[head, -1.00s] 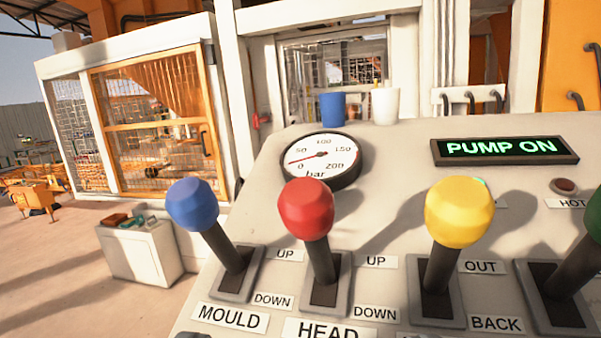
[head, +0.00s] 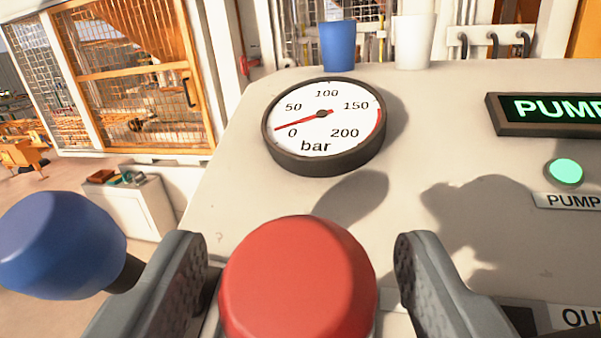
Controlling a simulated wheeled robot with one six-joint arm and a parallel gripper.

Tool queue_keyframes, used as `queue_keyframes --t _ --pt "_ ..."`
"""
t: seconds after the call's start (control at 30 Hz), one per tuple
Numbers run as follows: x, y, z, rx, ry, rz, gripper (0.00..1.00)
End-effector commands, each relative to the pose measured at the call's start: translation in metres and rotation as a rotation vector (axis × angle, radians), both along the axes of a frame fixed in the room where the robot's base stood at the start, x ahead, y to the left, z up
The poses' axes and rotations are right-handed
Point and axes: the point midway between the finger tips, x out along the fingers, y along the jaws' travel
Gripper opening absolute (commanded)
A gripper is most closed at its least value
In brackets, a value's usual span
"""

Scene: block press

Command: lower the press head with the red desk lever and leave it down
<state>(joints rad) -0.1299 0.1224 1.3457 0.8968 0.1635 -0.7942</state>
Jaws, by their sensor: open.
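The red lever's round knob (head: 298,280) stands at the bottom middle of the head view. My gripper (head: 302,255) is open, with one finger on each side of the red knob. A gap shows between the knob and the right finger; the left finger is very close to the knob, and I cannot tell if it touches. The red lever's shaft, slot and HEAD label are hidden or out of view. The press head itself cannot be made out.
The blue lever knob (head: 62,245) is just left of my left finger. A pressure gauge (head: 323,125) reads a little above 0. A lit green lamp (head: 566,172) and the pump display (head: 550,108) are at right. A blue cup (head: 338,47) and white cup (head: 413,43) stand behind.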

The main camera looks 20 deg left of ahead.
Motion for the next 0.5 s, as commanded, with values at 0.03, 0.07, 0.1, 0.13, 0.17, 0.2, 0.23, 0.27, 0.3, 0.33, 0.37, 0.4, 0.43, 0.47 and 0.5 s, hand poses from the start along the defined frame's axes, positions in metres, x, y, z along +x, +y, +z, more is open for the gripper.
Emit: queue_keyframes --t 0.03,0.07,0.1,0.13,0.17,0.2,0.23,0.27,0.3,0.33,0.37,0.4,0.43,0.47,0.5 --pt "0.007 0.002 -0.001 0.000 0.001 0.000 0.58" --pt "0.010 0.003 0.000 -0.001 0.001 0.000 0.58" --pt "0.014 0.004 0.000 0.000 0.000 0.001 0.58" --pt "0.017 0.005 -0.001 0.000 0.001 0.001 0.58" --pt "0.019 0.005 -0.001 0.000 0.001 0.000 0.58" --pt "0.022 0.006 -0.001 0.000 0.001 0.001 0.58" --pt "0.024 0.007 0.000 0.000 0.000 0.001 0.58" --pt "0.025 0.007 0.000 0.000 0.000 0.000 0.58" --pt "0.027 0.007 0.000 0.000 0.000 0.000 0.58" --pt "0.028 0.008 0.000 0.000 0.000 0.000 0.58" --pt "0.029 0.008 0.000 0.000 0.000 0.000 0.58" --pt "0.030 0.008 0.000 0.000 0.000 0.000 0.58" --pt "0.030 0.008 0.000 0.000 0.000 0.000 0.58" --pt "0.031 0.008 0.000 0.000 0.000 0.000 0.58" --pt "0.031 0.008 0.000 0.000 0.000 0.000 0.58"
